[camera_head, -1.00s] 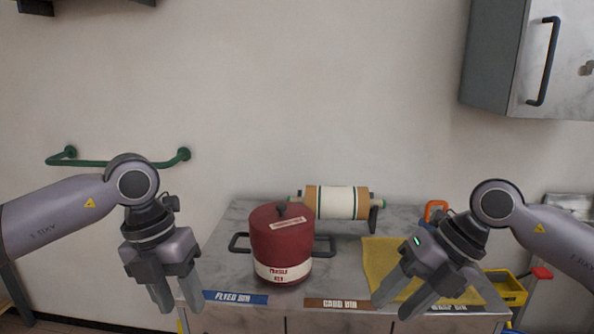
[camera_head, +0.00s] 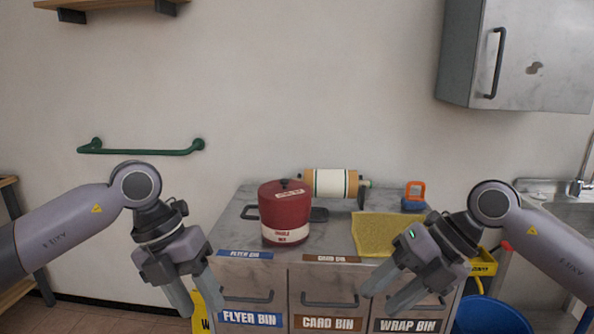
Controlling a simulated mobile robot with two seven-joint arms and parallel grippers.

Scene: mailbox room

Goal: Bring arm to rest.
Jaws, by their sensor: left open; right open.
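My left gripper (camera_head: 194,300) hangs open and empty at the lower left, in front of the counter's left corner, with its fingers pointing down. My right gripper (camera_head: 386,297) is open and empty at the lower right, in front of the counter's right part, with its fingers pointing down and to the left. Both arms are bent and come in from the sides. Neither gripper touches anything that I can see.
The grey counter (camera_head: 335,228) holds a red pot (camera_head: 285,198), a paper roll on a holder (camera_head: 330,182) and a yellow cloth (camera_head: 375,235). Below are the flyer, card and wrap bin drawers (camera_head: 330,285). A blue bucket (camera_head: 492,316) stands at the right. A wall cabinet (camera_head: 530,55) hangs upper right.

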